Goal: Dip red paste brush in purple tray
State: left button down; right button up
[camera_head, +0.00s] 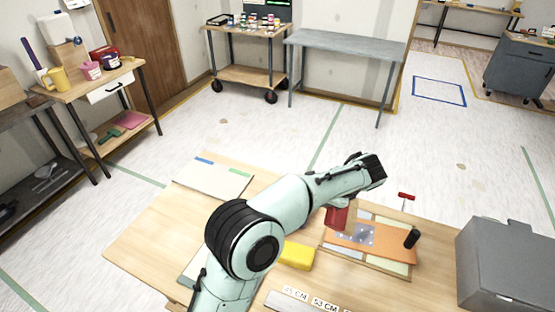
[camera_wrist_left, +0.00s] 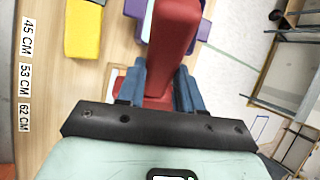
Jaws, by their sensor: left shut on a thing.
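My left gripper (camera_wrist_left: 160,85) is shut on the red paste brush (camera_wrist_left: 172,42), whose red body fills the space between the blue fingers in the left wrist view. In the head view a red part of the brush (camera_head: 338,217) shows below my wrist, above the table; the fingers are hidden there. The purple tray (camera_wrist_left: 203,30) shows in the left wrist view on both sides of the brush, partly hidden behind it. I cannot tell whether the brush touches the tray. The tray is hidden in the head view. My right gripper is not in view.
A yellow block (camera_head: 296,255) lies beside my arm on the wooden table (camera_head: 140,235). An orange board (camera_head: 345,240) carries a metal plate and a black-handled tool (camera_head: 412,238). A red T-shaped handle (camera_head: 406,196) stands behind. A grey box (camera_head: 505,262) is at right.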

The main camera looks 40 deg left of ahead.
pick_arm(q)
jog(key=s+a+r+m+t+y+b, duration=0.1)
jog(key=a+r+m+t+y, duration=0.2)
jog(key=a, duration=0.4)
jog(key=s+a+r+m+y+b, duration=0.1)
jog(key=s+a+r+y, duration=0.1)
jog(key=a+r+y, duration=0.45)
notch_tip(320, 180, down, 10)
jog(key=a+h+b, duration=0.1)
jog(key=h+b, duration=0.2)
jog(key=b, duration=0.4)
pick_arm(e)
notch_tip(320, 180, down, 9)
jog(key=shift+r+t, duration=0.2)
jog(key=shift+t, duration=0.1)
pick_arm(q)
jog(key=shift+w+f, duration=0.1)
jog(key=shift+f, duration=0.1)
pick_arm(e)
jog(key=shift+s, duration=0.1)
pick_arm(q)
jog(key=shift+f, duration=1.4)
notch_tip(320, 180, up, 8)
jog(key=shift+r, duration=0.15)
